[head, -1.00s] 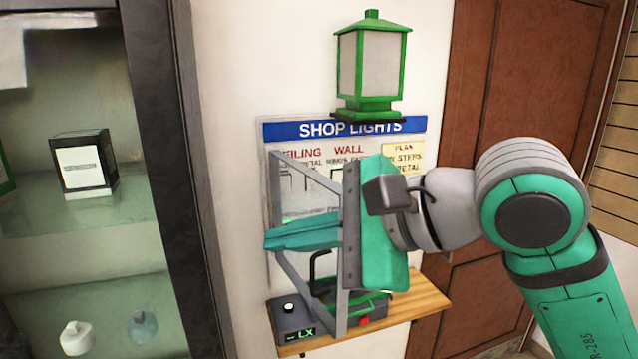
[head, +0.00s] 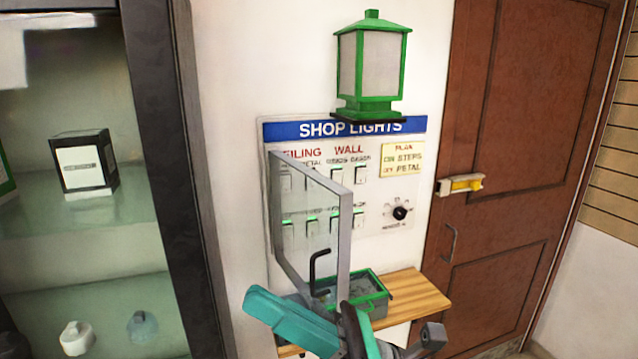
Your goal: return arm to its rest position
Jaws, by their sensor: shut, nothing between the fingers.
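My gripper (head: 258,302) is low in the middle of the head view. Its teal fingers point up and left, pressed together, with nothing seen between them. They lie in front of the small wooden shelf (head: 418,292) and hide its left part. My wrist runs off the bottom edge, and the rest of my arm is out of view. The shop lights panel (head: 400,165), with a blue header, rows of switches and a black dial, is above my gripper. A grey open frame (head: 345,225) stands out from the panel, just above my gripper; I cannot tell if they touch.
A green lantern (head: 372,65) is above the panel. A dark-framed glass cabinet (head: 190,180) stands left, a brown door (head: 520,130) right.

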